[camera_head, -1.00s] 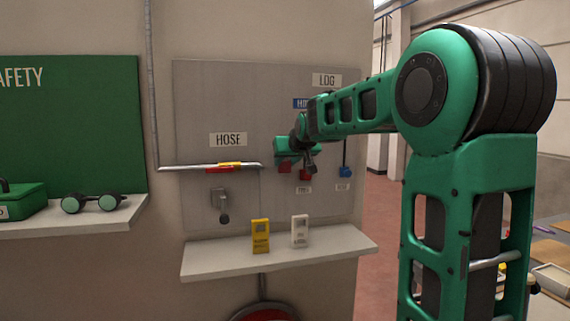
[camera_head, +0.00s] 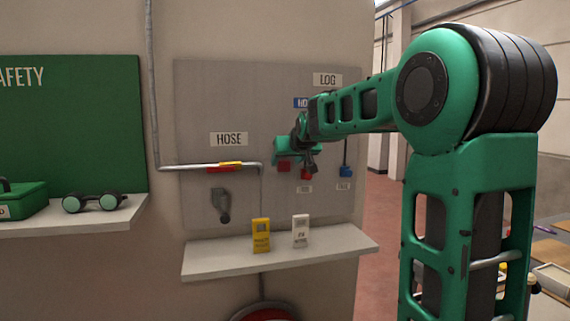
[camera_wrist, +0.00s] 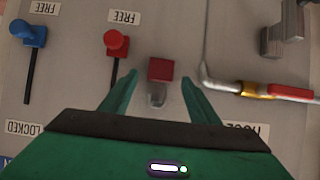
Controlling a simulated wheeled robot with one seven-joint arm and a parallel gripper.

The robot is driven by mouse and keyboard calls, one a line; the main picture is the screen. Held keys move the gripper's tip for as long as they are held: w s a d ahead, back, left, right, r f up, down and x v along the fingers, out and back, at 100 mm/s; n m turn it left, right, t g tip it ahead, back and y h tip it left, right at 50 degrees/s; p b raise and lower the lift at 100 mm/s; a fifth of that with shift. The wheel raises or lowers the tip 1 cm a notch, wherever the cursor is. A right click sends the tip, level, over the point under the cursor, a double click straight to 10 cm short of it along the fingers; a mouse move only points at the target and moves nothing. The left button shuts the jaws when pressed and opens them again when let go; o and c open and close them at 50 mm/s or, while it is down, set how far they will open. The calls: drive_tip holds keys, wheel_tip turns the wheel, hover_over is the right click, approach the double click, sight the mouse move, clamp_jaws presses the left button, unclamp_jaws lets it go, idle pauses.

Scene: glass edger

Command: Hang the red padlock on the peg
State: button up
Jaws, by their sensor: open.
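The red padlock shows in the wrist view, a small red block (camera_wrist: 161,69) with a grey shackle, upright against the grey panel (camera_wrist: 225,25); that view is upside down. In the head view the padlock (camera_head: 284,167) is just under my green gripper (camera_head: 297,164). In the wrist view my gripper (camera_wrist: 160,78) is open, one finger on each side of the padlock, with gaps showing to both fingers. I cannot make out the peg or tell whether the shackle is around it.
A red-knobbed lever (camera_wrist: 116,43) and a blue-knobbed lever (camera_wrist: 34,33) are beside the padlock. A pipe with a yellow-and-red valve handle (camera_head: 229,164) is on its other side. A shelf (camera_head: 217,260) below holds a yellow tag (camera_head: 261,235) and a white tag (camera_head: 300,231).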

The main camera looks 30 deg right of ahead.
drive_tip(key=v, duration=1)
drive_tip(key=shift+s+r, duration=0.15)
drive_tip(key=shift+s, duration=0.15)
drive_tip(key=s+f+m+g+y, duration=0.15)
drive_tip(key=s+f+g, duration=0.45)
drive_tip(key=s+f, duration=1.3)
drive_tip(key=s+a+f+m+g+y, duration=0.1)
drive_tip(key=s+a+f+g, duration=0.1)
drive_tip(key=s+f, duration=0.4)
drive_tip(key=s+a+f+g+y, duration=0.1)
drive_tip(key=s+a+f+g, duration=0.2)
drive_tip(key=s, duration=1)
wheel_tip(320, 180, down, 4)
drive_tip(key=shift+s+a+r+m+g, duration=0.15)
drive_tip(key=shift+s+a+m+g, duration=0.2)
drive_tip(key=shift+g, duration=0.15)
drive_tip(key=shift+w, duration=0.15)
drive_tip(key=shift+w+f, duration=0.25)
drive_tip(key=shift+w, duration=0.25)
